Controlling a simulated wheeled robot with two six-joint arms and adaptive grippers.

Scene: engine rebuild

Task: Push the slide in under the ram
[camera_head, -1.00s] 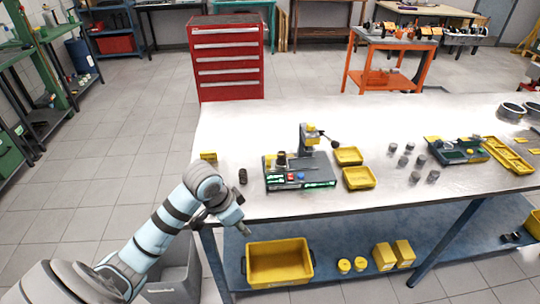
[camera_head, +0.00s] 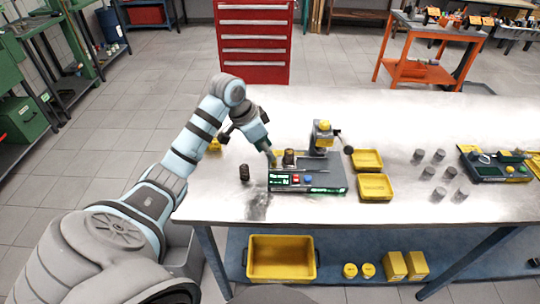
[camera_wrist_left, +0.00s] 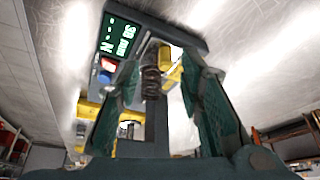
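The press (camera_head: 308,182) is a grey bench unit with a green-lit front panel, red and blue buttons, and an upright ram column (camera_head: 322,136) with a yellow top and a side lever. A dark round part (camera_head: 289,156) stands on the left of its base; I cannot clearly tell the slide from the base. My left gripper (camera_head: 271,157) points down at the press's left end, beside that part. In the left wrist view its two dark green fingers (camera_wrist_left: 165,85) are apart, with a dark coiled part (camera_wrist_left: 152,82) showing between them; contact is unclear. My right gripper is not in view.
A dark cylinder (camera_head: 244,173) stands on the table left of the press. Two yellow trays (camera_head: 375,188) sit close on its right, with several grey cylinders (camera_head: 439,156) beyond. The bench (camera_head: 225,198) is clear along its front edge.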

